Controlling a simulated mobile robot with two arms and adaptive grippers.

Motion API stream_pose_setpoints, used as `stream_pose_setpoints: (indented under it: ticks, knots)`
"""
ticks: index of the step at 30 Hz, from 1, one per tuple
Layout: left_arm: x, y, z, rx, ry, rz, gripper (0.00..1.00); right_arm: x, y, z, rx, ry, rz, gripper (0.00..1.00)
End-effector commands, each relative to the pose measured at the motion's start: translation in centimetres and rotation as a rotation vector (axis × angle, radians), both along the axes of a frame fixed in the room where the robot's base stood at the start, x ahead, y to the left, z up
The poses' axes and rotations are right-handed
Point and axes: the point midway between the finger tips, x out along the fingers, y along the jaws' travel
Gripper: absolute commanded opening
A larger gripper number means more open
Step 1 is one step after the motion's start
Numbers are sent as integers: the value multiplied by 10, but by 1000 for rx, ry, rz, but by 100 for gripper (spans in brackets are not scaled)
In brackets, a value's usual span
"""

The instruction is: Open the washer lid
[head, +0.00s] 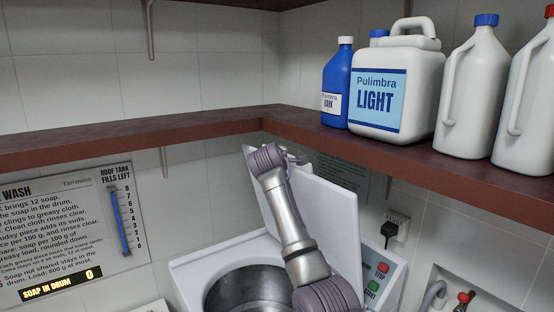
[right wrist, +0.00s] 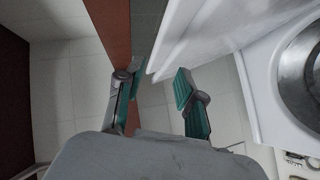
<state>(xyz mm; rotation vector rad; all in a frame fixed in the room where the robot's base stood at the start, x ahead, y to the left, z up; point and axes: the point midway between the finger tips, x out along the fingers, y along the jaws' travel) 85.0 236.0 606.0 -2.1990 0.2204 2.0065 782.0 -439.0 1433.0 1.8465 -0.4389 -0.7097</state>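The white washer (head: 190,268) stands at the bottom of the head view, its round metal drum (head: 245,290) uncovered. Its white lid (head: 322,205) is raised and stands steeply behind the opening. My right arm crosses in front of the lid and hides part of it. My right gripper (head: 296,156) is at the lid's top edge, mostly hidden by my wrist. In the right wrist view the fingers of the right gripper (right wrist: 160,88) are spread apart, with the lid's edge (right wrist: 178,45) just beyond the fingertips. I cannot tell whether they touch it. My left gripper is not in view.
A brown shelf (head: 130,143) runs along both walls, close to the lid's top. Blue bottle (head: 334,85) and white jugs (head: 394,62) stand on it at right. The washer's panel has red and green buttons (head: 372,287). A soap sign (head: 65,235) hangs left.

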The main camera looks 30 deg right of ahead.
Motion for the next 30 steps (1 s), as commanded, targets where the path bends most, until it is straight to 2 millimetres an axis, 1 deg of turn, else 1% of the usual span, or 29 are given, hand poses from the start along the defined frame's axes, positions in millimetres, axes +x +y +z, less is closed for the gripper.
stream_pose_setpoints:
  ticks: [1, 6, 12, 30]
  knots:
    - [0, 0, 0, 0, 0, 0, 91, -6, 6, 1, 0, -2, 1, 38]
    - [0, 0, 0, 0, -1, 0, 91, -25, 20, 8, 1, -1, 1, 38]
    - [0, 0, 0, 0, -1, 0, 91, -37, 30, 12, 1, 1, -1, 38]
    - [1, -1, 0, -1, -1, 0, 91, -39, 31, 11, 2, 2, 0, 38]
